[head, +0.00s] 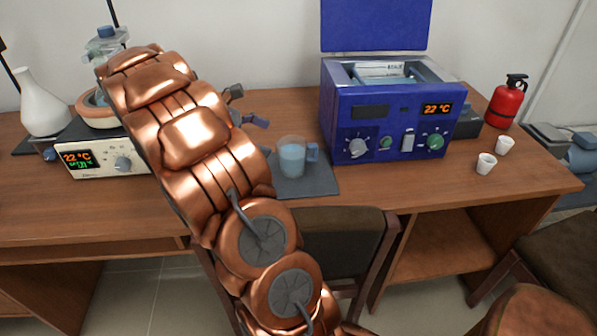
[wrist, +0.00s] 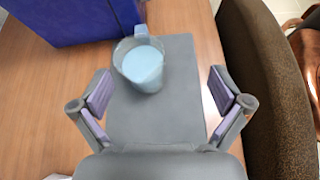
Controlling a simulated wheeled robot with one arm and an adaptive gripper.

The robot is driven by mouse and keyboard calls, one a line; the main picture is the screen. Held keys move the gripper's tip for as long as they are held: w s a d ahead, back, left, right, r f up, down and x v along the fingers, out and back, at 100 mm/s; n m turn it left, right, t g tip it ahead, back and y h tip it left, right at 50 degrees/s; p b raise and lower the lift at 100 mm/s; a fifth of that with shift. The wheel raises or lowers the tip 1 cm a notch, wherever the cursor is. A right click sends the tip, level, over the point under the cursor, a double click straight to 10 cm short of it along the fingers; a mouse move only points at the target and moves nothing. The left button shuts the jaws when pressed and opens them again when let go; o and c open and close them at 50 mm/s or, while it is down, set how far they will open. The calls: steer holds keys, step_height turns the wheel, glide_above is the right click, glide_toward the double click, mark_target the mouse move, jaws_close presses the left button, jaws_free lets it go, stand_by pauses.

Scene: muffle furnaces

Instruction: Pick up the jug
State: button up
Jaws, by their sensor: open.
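The jug (head: 292,157) is a clear beaker-like vessel with light blue contents and a blue handle. It stands upright on a grey mat (head: 318,183) on the wooden table, left of the blue furnace. In the wrist view the jug (wrist: 141,62) stands on the far part of the mat (wrist: 180,120), beyond my fingertips and roughly between their lines. My gripper (wrist: 160,92) is open and empty, with its purple pads wide apart. In the head view my gripper (head: 248,108) is mostly hidden behind my arm, left of the jug and apart from it.
The blue furnace (head: 375,125) with its raised lid stands just right of the jug. A white heating unit (head: 95,160) and a white flask (head: 42,103) are at left. Two white cups (head: 486,163) and a red extinguisher (head: 507,103) are at right. A chair (head: 345,240) stands at the table's front.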

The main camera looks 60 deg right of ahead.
mark_target(298, 146)
steer(key=shift+n+g+h, duration=0.3)
steer(key=shift+g+h, duration=0.1)
steer(key=shift+g, duration=0.3)
steer(key=shift+s+d+f+b, duration=0.4)
steer(key=shift+s+d+f, duration=0.35)
steer(key=shift+d+f, duration=0.45)
steer(key=shift+s+d+f+b, duration=0.4)
steer(key=shift+s+d+f, duration=0.45)
steer(key=shift+d, duration=0.65)
steer(key=shift+s+d+f+b, duration=0.4)
steer(key=shift+s+d+f, duration=0.3)
steer(key=shift+d+f, duration=0.55)
steer(key=shift+d+r, duration=0.1)
steer(key=shift+r, duration=0.1)
steer(key=c, duration=1.8)
